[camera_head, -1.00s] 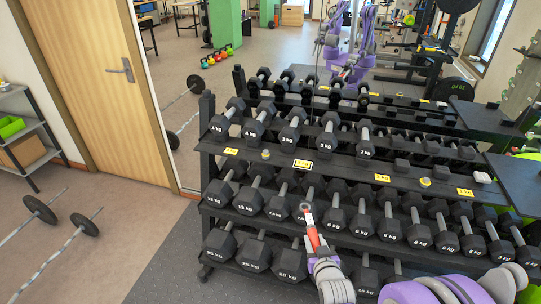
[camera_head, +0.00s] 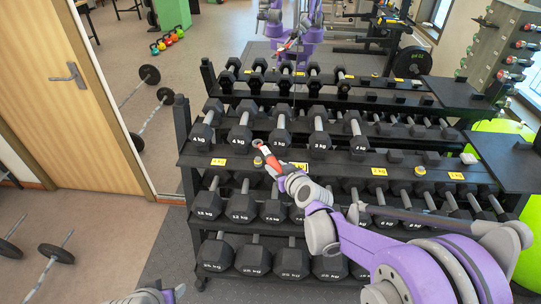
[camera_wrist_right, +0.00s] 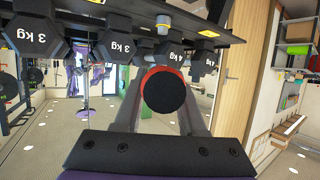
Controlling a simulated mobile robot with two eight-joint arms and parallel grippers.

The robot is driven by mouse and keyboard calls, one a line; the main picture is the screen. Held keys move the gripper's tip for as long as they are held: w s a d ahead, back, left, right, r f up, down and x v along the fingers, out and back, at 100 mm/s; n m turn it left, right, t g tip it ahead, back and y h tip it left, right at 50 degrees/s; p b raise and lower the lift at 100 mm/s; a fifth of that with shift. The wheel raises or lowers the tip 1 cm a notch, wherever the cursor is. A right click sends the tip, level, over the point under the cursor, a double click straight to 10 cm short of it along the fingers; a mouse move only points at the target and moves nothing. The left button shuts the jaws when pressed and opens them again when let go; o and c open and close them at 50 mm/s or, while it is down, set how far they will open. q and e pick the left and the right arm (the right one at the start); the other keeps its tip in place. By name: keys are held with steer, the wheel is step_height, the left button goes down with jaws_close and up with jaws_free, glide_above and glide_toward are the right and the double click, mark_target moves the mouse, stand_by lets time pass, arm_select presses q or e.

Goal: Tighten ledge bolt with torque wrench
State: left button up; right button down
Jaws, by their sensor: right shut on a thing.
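The torque wrench (camera_head: 269,160), with a red handle and grey head, is held in my right gripper (camera_head: 284,176), in front of the rack's upper ledge. Its head points up and left, close to a small yellow-and-grey ledge bolt (camera_head: 258,162); I cannot tell whether they touch. In the right wrist view, the wrench's round black end (camera_wrist_right: 165,92) with a red rim sits between the fingers and hides the head. A yellow-based bolt (camera_wrist_right: 163,25) shows above it. Only a grey and purple piece of my left arm shows at the bottom edge; its jaws are unclear.
Several black dumbbells (camera_head: 240,208) fill the rack's tiers (camera_head: 235,163). Another yellow bolt (camera_head: 420,170) sits farther right on the ledge. A mirror behind reflects the room and me. A wooden door (camera_head: 75,90) is at left, with barbells (camera_head: 57,254) on the floor.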

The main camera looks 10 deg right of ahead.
steer(key=shift+w+r, duration=0.1)
arm_select(q)
steer(key=shift+s+r, duration=0.1)
steer(key=shift+s, duration=0.15)
arm_select(e)
steer(key=shift+s+r, duration=0.1)
steer(key=shift+s, duration=0.25)
steer(key=shift+w+f, duration=0.2)
steer(key=shift+f, duration=0.55)
arm_select(q)
steer(key=f, duration=0.1)
steer(key=s+f+b, duration=0.1)
steer(key=f+b, duration=0.1)
steer(key=shift+s+f, duration=0.2)
steer(key=shift+s, duration=0.05)
arm_select(e)
step_height(320, 180, down, 4)
steer(key=shift+s+f, duration=0.1)
steer(key=shift+f, duration=0.1)
arm_select(q)
steer(key=shift+w+r, duration=0.1)
arm_select(e)
steer(key=shift+f, duration=0.2)
